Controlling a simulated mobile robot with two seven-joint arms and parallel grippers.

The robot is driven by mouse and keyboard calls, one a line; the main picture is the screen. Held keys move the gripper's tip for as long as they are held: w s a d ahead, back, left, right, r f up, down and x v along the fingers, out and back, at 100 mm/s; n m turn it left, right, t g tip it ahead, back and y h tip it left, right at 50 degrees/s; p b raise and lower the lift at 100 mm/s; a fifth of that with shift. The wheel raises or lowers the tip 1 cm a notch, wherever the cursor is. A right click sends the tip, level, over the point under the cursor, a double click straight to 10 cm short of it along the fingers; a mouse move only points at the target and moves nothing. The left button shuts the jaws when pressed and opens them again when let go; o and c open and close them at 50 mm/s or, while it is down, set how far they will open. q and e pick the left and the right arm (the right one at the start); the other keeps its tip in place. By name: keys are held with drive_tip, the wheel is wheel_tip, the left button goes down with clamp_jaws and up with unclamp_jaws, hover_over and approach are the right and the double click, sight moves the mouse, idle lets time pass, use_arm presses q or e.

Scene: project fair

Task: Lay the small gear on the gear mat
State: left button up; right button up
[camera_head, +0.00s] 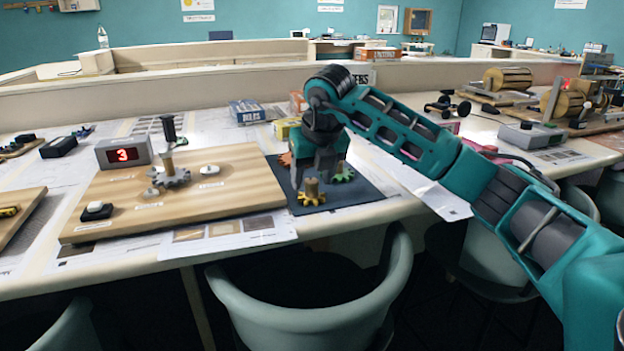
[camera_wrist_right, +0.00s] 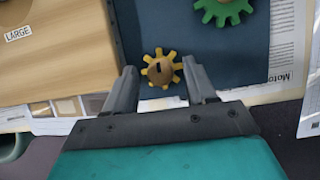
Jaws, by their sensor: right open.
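A yellow gear with a brown knob (camera_head: 311,194) lies at the front of the dark gear mat (camera_head: 372,195) and looks the smallest of the gears there. A green gear (camera_head: 342,173) lies behind it to the right, and an orange gear (camera_head: 285,159) shows partly behind my gripper. My right gripper (camera_head: 312,177) is open and points down over the mat by the yellow gear. In the right wrist view the yellow gear (camera_wrist_right: 161,69) shows just beyond and between the open fingertips (camera_wrist_right: 162,76), with nothing held. My left gripper is out of view.
A wooden board (camera_head: 235,185) left of the mat carries a grey gear (camera_head: 168,178), a post and small parts. A red-digit display (camera_head: 123,153) stands at its back left. Boxes (camera_head: 246,112) stand behind the mat. A chair (camera_head: 315,300) is in front of the table.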

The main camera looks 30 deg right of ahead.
drive_tip(key=d+p+v, duration=0.1)
drive_tip(key=v, duration=0.9)
drive_tip(key=shift+a+r, duration=0.25)
drive_tip(key=shift+a, duration=0.2)
drive_tip(key=shift+s, duration=0.15)
